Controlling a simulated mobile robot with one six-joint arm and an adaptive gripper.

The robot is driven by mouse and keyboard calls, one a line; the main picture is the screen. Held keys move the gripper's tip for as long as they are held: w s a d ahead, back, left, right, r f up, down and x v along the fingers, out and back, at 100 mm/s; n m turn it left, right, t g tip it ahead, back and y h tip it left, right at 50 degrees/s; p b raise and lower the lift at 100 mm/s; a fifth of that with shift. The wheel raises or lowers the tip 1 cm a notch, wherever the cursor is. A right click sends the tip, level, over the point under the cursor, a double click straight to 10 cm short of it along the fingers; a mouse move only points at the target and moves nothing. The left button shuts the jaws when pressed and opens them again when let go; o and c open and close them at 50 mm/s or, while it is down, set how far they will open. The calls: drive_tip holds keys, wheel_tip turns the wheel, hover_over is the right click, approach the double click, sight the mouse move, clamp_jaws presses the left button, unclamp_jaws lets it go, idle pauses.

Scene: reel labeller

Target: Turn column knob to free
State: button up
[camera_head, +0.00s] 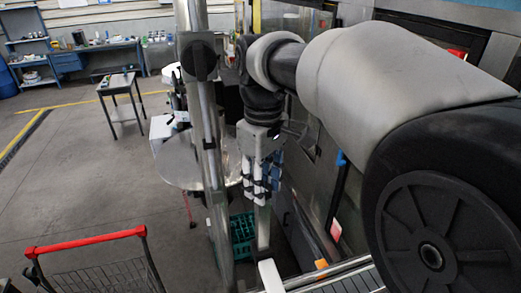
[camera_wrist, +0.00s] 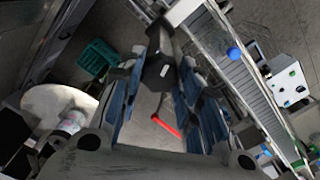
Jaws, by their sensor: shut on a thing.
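In the wrist view a black knob (camera_wrist: 157,72) with a white mark sits between the blue-padded fingers of my gripper (camera_wrist: 160,95). My gripper is shut on this knob. A black arm-like part runs from the knob toward the top of the picture. In the head view my gripper (camera_head: 262,185) points down just right of the bright metal column (camera_head: 213,165). The knob is hidden there by my fingers. A larger round black part (camera_head: 199,58) sits high on the column, apart from my gripper.
A round metal plate (camera_head: 185,165) stands left behind the column. A green crate (camera_head: 242,232) is on the floor below. A conveyor (camera_head: 345,281) lies at the lower right. A cart with a red handle (camera_head: 85,241) stands at the front left. Open floor lies beyond it.

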drive_tip(key=n, duration=1.3)
drive_tip(key=shift+n, duration=0.4)
idle(0.4)
drive_tip(key=o, duration=1)
drive_tip(key=shift+o, duration=0.2)
wheel_tip(320, 180, up, 12)
drive_tip(key=shift+d, duration=0.1)
